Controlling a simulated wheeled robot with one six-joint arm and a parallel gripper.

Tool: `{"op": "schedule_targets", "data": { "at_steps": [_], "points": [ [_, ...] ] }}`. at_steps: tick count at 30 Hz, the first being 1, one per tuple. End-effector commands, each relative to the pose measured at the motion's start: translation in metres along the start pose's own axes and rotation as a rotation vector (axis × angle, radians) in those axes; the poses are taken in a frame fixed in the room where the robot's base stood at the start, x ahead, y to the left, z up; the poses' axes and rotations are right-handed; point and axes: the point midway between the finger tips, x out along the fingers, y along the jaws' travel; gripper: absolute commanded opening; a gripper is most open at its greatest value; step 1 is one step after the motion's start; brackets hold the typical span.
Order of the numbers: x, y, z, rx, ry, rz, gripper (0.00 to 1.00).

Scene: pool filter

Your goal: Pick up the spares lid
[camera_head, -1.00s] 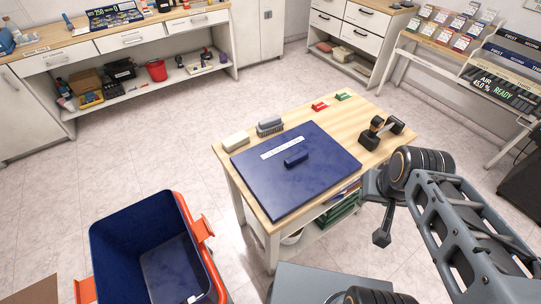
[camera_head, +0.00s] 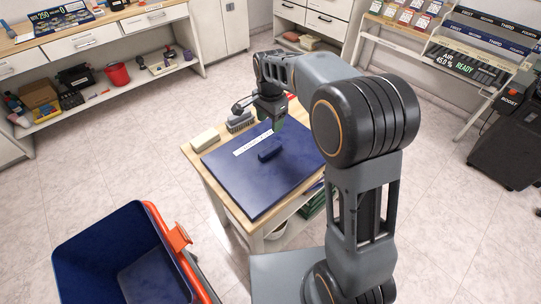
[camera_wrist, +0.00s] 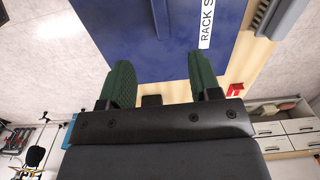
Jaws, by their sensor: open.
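The lid (camera_head: 245,185) is a flat dark blue slab with a raised handle bar (camera_head: 270,148) and a white label strip (camera_head: 252,143). It lies flat on a wooden-topped table. In the wrist view the lid (camera_wrist: 185,45) shows beyond the fingertips, with its handle (camera_wrist: 160,18) partly in view and a label beginning "RACK S". My gripper (camera_head: 275,122) is above the far part of the lid, past the handle, apart from it. Its green fingers (camera_wrist: 160,70) are open with nothing between them in the wrist view.
A pale block (camera_head: 206,139) and a grey brush-like block (camera_head: 239,122) lie along the table's left edge. A blue bin (camera_head: 75,245) with an orange rim stands on the floor at lower left. My arm hides the table's right side. A red item (camera_wrist: 236,89) lies near the lid.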

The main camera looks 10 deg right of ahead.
Motion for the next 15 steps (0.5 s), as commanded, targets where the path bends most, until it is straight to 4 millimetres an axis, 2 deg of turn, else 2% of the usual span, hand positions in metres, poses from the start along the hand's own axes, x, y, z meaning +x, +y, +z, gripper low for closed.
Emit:
{"op": "schedule_targets", "data": {
  "at_steps": [9, 15],
  "points": [
    [0.057, -0.004, -0.001, 0.030, -0.005, 0.012, 0.57],
    [0.081, -0.003, -0.001, 0.029, -0.004, 0.009, 0.57]
  ]
}}
